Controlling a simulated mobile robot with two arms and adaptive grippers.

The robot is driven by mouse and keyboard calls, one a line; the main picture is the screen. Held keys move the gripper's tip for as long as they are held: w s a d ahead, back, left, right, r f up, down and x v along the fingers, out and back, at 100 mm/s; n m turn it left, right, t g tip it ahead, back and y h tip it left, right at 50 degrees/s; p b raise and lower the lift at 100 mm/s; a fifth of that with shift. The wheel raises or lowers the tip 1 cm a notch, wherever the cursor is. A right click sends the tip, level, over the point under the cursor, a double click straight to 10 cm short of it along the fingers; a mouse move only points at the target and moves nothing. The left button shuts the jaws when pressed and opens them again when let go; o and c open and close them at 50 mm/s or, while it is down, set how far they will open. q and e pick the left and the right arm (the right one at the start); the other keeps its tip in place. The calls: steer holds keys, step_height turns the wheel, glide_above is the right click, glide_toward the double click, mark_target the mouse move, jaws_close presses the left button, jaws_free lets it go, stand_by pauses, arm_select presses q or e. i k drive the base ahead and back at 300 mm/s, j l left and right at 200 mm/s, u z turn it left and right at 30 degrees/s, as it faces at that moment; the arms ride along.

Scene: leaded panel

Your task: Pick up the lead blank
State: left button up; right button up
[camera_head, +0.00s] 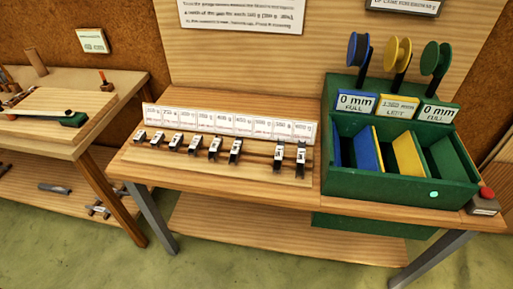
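I cannot tell for sure which thing is the lead blank. Several small dark pieces with white tags, such as the rightmost piece (300,159), stand in a row on the wooden bench. A strip of printed cards (230,123) stands behind them. Neither of my grippers is in view.
A green box (404,188) with blue, yellow and green slots stands on the bench's right, with spools and "0 mm" signs above. A red button (486,193) sits at the right corner. The bench front is clear.

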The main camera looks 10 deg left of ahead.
mark_target(213, 152)
steer(key=j, duration=1.4)
